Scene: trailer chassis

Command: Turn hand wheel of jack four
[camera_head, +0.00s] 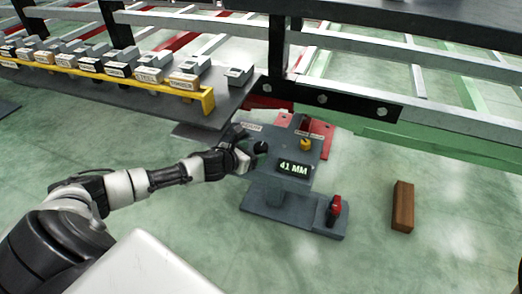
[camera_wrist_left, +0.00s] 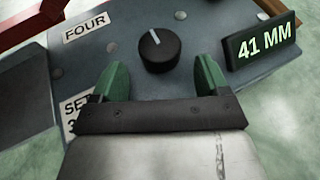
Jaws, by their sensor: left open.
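A dark round knob with a white pointer line (camera_wrist_left: 159,50) sits on a grey plate (camera_wrist_left: 200,30) beside a label reading "FOUR" (camera_wrist_left: 86,28). The knob also shows in the head view (camera_head: 261,147), on the grey jack unit (camera_head: 275,195) with a display reading "41 MM" (camera_head: 294,169). My left gripper (camera_head: 246,158) is just left of the knob. In the left wrist view its green fingertips (camera_wrist_left: 161,77) are apart, on either side of and short of the knob, with nothing between them. My right gripper is out of view.
A yellow knob (camera_head: 305,144) and a red-handled part (camera_head: 334,209) are on the unit. A brown block (camera_head: 402,206) stands on the floor to the right. The dark chassis beam (camera_head: 340,99) runs behind. A yellow-edged rack (camera_head: 207,101) of labelled blocks is at left.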

